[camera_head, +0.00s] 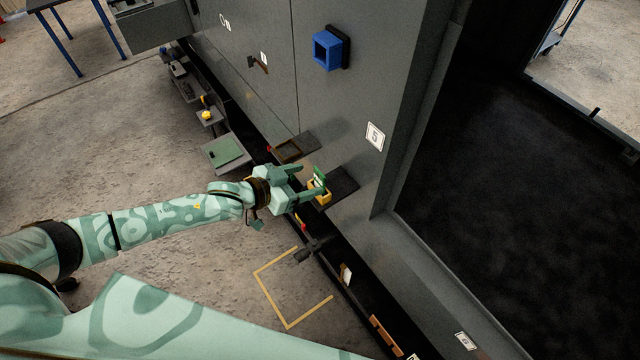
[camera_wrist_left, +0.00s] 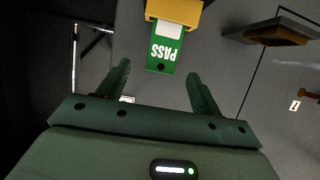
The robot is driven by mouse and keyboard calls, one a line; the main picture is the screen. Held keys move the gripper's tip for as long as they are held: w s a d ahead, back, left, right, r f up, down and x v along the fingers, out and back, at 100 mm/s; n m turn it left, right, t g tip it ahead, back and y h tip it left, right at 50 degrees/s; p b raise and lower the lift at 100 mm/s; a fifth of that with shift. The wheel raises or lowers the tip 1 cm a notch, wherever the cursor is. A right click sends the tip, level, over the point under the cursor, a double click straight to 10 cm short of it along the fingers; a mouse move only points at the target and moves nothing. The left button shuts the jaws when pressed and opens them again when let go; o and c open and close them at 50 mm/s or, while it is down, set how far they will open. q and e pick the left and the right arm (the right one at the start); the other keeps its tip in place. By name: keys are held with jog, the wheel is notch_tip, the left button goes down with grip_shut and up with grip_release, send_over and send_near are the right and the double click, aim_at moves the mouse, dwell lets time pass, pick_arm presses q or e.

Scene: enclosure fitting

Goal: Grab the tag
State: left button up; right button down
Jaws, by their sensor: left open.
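The tag is a green card with white PASS lettering (camera_wrist_left: 165,52). It stands in a yellow holder (camera_wrist_left: 176,14), and both also show in the head view, the tag (camera_head: 319,177) above the holder (camera_head: 320,194). My left gripper (camera_head: 312,180) is open and empty at the tag. In the left wrist view the free end of the tag lies between the tips of my left gripper (camera_wrist_left: 156,78), with a gap on each side. I cannot tell how deep the tag sits between the fingers. My right gripper is not in view.
The holder stands on a dark shelf (camera_head: 339,185) on the grey cabinet wall (camera_head: 350,110). Another small shelf with a brown frame (camera_head: 288,150) is to its left. A blue square socket (camera_head: 326,50) juts out above. A green panel (camera_head: 226,151) lies further left.

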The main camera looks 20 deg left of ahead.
aim_at(318, 175)
pick_arm(q)
jog(key=b+x, duration=0.1)
jog(key=x, duration=0.3)
jog(key=shift+w, duration=0.3)
jog(key=shift+w+d+f+b, duration=0.2)
jog(key=shift+w+d+b, duration=0.1)
jog(key=shift+w, duration=0.1)
jog(key=shift+s+r, duration=0.1)
jog(key=c, duration=1)
jog(key=shift+c, duration=0.2)
